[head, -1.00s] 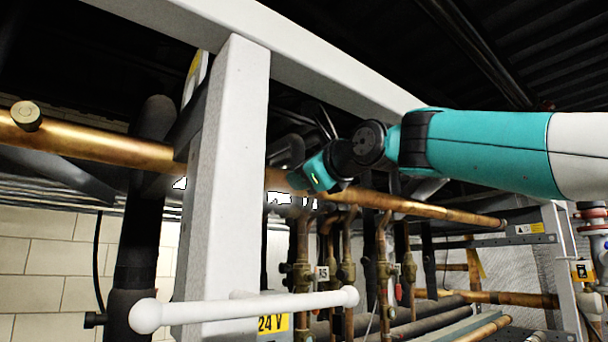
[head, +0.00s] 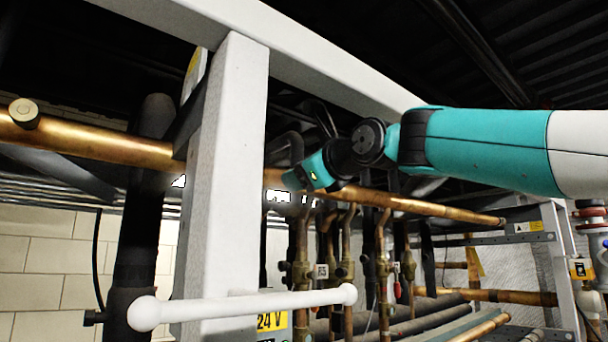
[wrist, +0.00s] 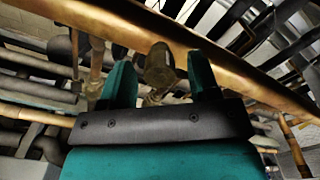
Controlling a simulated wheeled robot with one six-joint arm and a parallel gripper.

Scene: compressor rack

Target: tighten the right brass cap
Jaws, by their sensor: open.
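In the wrist view the brass cap (wrist: 160,68), a dull round-ended stub on the copper pipe (wrist: 235,68), shows between the two teal fingers of my gripper (wrist: 159,80). The fingers are open, one on each side of the cap, with a visible gap on both sides. How deep the cap sits between them I cannot tell. In the head view my gripper (head: 293,180) is at the long copper pipe (head: 415,207), right of the white post; the cap there is hidden. Another brass cap (head: 24,113) sits on the pipe at the far left.
A white upright post (head: 226,170) and overhead beam (head: 300,50) frame the pipe. A white horizontal bar (head: 240,306) crosses in front, low down. Vertical pipes with valves (head: 302,270) hang close below my gripper. A dark thick pipe (head: 140,220) stands left of the post.

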